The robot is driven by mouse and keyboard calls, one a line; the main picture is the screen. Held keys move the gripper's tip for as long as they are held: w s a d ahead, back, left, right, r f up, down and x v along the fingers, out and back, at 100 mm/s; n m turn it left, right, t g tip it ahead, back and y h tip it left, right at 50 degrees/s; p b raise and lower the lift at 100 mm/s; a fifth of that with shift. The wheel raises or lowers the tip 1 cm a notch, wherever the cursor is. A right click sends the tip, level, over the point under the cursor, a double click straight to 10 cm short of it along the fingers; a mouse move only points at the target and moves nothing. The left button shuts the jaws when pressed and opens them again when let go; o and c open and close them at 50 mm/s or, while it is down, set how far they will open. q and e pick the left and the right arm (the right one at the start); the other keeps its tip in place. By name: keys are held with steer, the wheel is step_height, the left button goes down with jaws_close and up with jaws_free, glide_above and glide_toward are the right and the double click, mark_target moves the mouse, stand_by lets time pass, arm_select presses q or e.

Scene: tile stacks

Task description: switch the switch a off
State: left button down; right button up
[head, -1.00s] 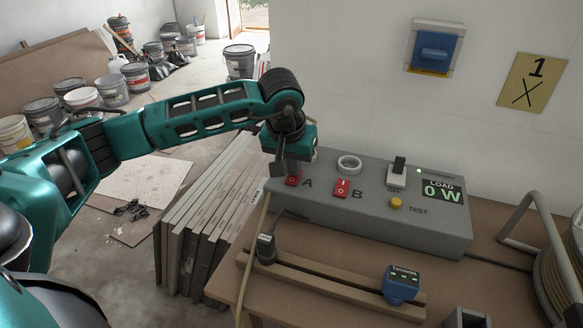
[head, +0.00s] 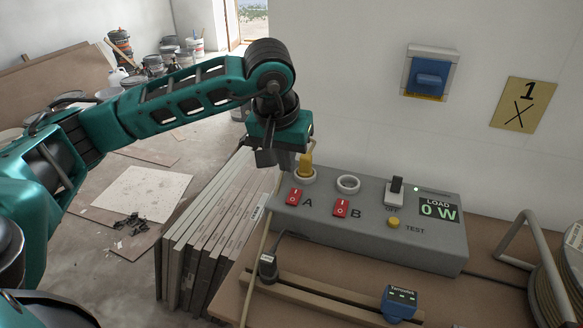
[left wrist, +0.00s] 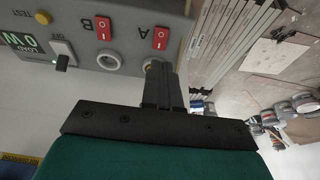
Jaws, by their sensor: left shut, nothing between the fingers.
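Switch A (head: 294,196) is a red rocker with a white mark at the left end of the grey panel box (head: 365,240). It also shows in the left wrist view (left wrist: 160,37), beside the letter A. I cannot tell its rocker position for certain. My left gripper (head: 276,161) is shut and empty, above and behind switch A, apart from it. Its closed fingers (left wrist: 162,85) show in the left wrist view. Switch B (head: 341,207), also a red rocker, sits to the right. My right gripper is not in view.
A yellow plug (head: 306,161) stands in a round socket behind switch A; an empty socket (head: 348,184) is beside it. A black lever (head: 396,185), yellow test button (head: 393,222) and display (head: 438,209) reading 0 W are to the right. Boards (head: 205,240) lean left of the table.

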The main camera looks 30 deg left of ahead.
arm_select(q)
steer(key=shift+s+d+r, duration=0.1)
steer(key=shift+s+r, duration=0.35)
steer(key=shift+r, duration=0.25)
steer(key=shift+s+d+r, duration=0.1)
steer(key=shift+s+r, duration=0.35)
steer(key=shift+r, duration=0.2)
